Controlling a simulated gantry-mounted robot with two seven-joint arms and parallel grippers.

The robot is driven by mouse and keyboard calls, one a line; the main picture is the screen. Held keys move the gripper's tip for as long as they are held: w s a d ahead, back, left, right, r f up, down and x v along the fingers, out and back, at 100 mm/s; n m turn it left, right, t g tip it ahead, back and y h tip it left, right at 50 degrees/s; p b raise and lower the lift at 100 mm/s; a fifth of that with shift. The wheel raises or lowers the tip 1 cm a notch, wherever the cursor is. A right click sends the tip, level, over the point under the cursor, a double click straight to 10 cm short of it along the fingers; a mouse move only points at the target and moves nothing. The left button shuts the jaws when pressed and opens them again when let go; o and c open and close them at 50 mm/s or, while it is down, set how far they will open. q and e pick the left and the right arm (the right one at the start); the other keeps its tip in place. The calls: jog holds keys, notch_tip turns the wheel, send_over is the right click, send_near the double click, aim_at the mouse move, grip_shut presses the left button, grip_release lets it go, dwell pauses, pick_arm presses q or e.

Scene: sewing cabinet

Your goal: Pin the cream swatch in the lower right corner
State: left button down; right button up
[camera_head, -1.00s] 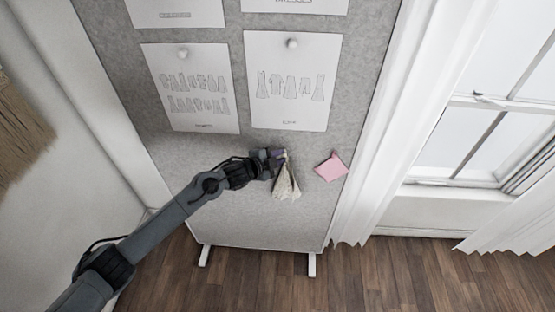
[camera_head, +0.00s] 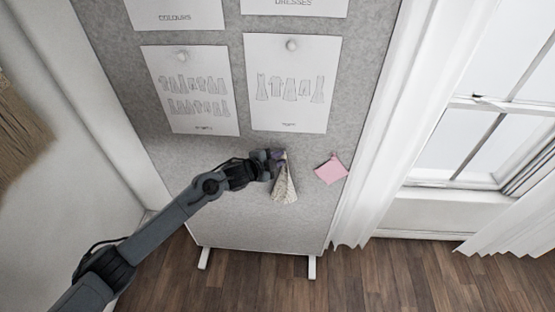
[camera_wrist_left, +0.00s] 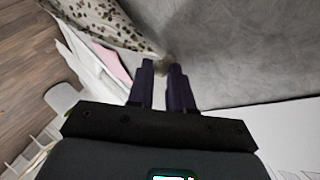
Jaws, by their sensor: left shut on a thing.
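The cream swatch (camera_head: 285,187) is speckled and hangs down from the fingertips of my left gripper (camera_head: 279,156), in front of the lower part of the grey pinboard (camera_head: 220,220). In the left wrist view the fingers (camera_wrist_left: 161,70) are close together on something small and blurred at the swatch's gathered corner, and the patterned cloth (camera_wrist_left: 105,22) spreads to the upper left. I cannot tell whether the swatch touches the board. A pin at the fingertips cannot be made out clearly. My right gripper is in neither view.
A pink swatch (camera_head: 331,169) is on the board to the right of the cream one. Paper sheets (camera_head: 291,84) with round-headed pins are above. A white curtain (camera_head: 375,130) and window lie right. The board's lower strip is bare.

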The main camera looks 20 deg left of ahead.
pick_arm(q)
jog(key=shift+w, duration=0.15)
jog(key=c, duration=1)
grip_release()
jog(key=shift+o, duration=0.3)
jog(key=shift+a+r, duration=0.1)
